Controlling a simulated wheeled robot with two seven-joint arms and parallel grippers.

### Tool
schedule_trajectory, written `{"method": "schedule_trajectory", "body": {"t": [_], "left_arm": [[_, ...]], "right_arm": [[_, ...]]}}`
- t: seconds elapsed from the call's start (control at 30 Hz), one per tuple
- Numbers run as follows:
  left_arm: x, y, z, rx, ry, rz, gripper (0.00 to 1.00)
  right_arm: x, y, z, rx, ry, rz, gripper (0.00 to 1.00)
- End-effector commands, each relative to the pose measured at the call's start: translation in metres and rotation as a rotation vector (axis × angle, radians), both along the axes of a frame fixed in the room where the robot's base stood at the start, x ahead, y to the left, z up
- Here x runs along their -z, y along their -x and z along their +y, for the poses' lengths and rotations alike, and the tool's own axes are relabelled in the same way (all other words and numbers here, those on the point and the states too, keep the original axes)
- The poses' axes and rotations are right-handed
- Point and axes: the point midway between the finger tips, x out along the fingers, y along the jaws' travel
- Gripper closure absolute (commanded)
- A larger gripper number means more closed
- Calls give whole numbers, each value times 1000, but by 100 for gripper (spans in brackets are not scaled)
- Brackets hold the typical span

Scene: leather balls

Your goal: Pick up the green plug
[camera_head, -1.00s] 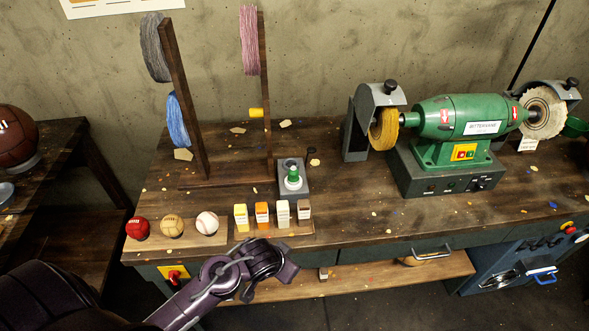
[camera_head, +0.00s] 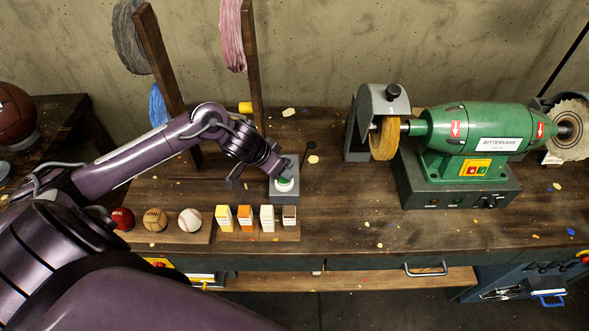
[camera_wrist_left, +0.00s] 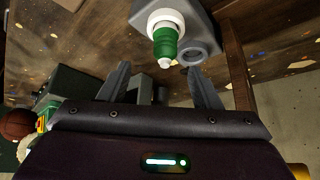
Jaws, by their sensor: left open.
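The green plug (camera_head: 284,183) stands upright in a white ring on a small grey block (camera_head: 287,196) on the workbench. In the left wrist view the green plug (camera_wrist_left: 165,42) has a white tip, and it sits just beyond the fingertips, roughly between them. My left gripper (camera_head: 256,176) is open and empty, reaching in from the left close beside the plug. Its two fingers (camera_wrist_left: 162,75) show spread apart in the left wrist view. In the head view one finger partly covers the plug's top. My right gripper is not in view.
A wooden thread stand (camera_head: 165,62) rises behind my left arm. A green grinder (camera_head: 475,128) stands at right; bench between is mostly clear.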

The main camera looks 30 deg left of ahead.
Motion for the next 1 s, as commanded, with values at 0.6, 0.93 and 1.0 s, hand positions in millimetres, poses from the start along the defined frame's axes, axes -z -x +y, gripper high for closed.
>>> {"method": "schedule_trajectory", "body": {"t": [0.6, 0.93, 1.0], "left_arm": [[65, -34, -1, -8, 6, 8, 43], [68, -35, 0, -6, 4, 8, 50], [68, -35, 0, -6, 4, 8, 60]], "right_arm": [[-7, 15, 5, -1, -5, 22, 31], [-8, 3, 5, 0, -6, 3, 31], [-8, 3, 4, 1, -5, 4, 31]]}}
